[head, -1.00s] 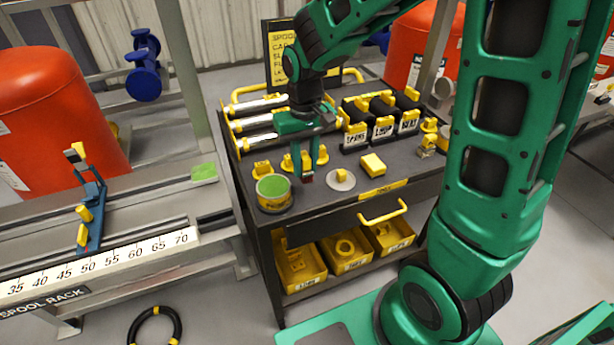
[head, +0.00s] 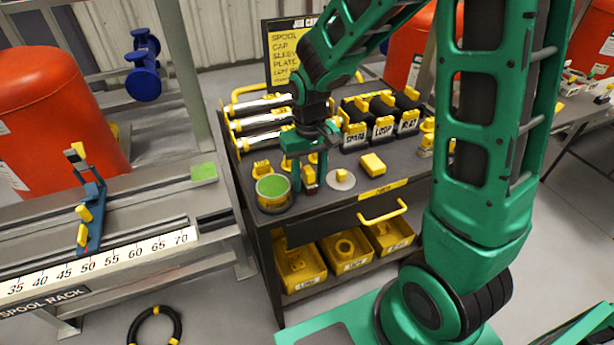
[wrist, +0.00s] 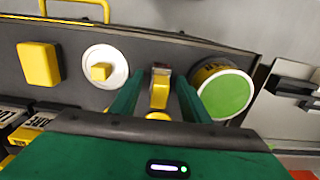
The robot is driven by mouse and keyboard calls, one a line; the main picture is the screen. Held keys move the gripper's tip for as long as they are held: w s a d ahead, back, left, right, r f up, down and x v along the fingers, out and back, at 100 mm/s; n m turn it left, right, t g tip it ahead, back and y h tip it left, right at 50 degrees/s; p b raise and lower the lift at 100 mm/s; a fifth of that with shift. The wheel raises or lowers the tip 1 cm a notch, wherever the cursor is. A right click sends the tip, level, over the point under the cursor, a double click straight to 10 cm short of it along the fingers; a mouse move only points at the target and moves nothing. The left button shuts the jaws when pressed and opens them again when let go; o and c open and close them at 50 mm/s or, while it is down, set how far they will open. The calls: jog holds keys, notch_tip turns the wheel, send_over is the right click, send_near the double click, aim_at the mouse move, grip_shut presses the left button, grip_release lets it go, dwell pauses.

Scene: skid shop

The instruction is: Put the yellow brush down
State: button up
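The yellow brush (head: 309,176), with a dark reddish lower end, is on the dark top of the cart (head: 345,203), near its front edge. It shows between my fingers in the wrist view (wrist: 160,90). My gripper (head: 308,180) is low over the cart top with one finger on each side of the brush. In the wrist view (wrist: 160,85) a gap shows between the brush and each finger, so my gripper looks open around it. Whether the brush's lower end rests fully flat is hard to tell.
A green-topped yellow round tin (head: 272,192) stands close left of the brush. A pale disc with a yellow knob (head: 341,179) is close right, then a yellow block (head: 373,163). Labelled black bins (head: 383,127) stand behind. Silver rollers (head: 262,120) lie back left.

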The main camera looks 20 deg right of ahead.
aim_at(309, 171)
notch_tip(309, 171, up, 12)
jog(key=shift+r, duration=0.1)
jog(key=s+d+m, duration=0.3)
jog(key=s+d, duration=0.5)
jog(key=s, duration=0.3)
jog(key=s+d+m, duration=0.3)
jog(key=s+d, duration=0.6)
jog(key=s, duration=0.3)
jog(key=shift+s+d+r, duration=0.15)
jog(key=shift+r, duration=0.05)
